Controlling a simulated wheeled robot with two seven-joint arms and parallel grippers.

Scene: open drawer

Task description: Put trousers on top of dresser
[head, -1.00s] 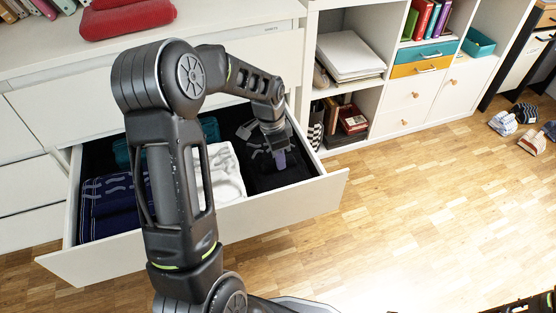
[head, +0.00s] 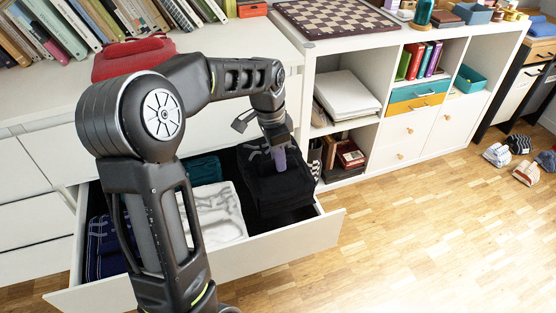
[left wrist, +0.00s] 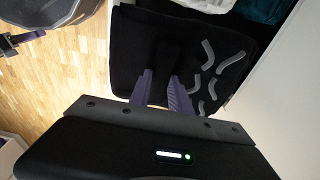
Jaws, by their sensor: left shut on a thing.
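The trousers look like a folded black garment (head: 285,185) with grey squiggle marks. They are at the right end of the open drawer, raised above its dark floor. My left gripper (head: 279,158) points down and is shut on them. In the left wrist view, the purple fingers (left wrist: 161,90) press into the black cloth (left wrist: 215,35). The white dresser top (head: 240,48) lies behind my arm. A purple bar at the left edge of the left wrist view may be part of my right gripper (left wrist: 22,37); its state is unclear.
The drawer (head: 215,268) also holds a white folded garment (head: 218,212), a teal one (head: 203,170) and a dark blue one (head: 104,245). A shelf unit (head: 345,45) stands at right.

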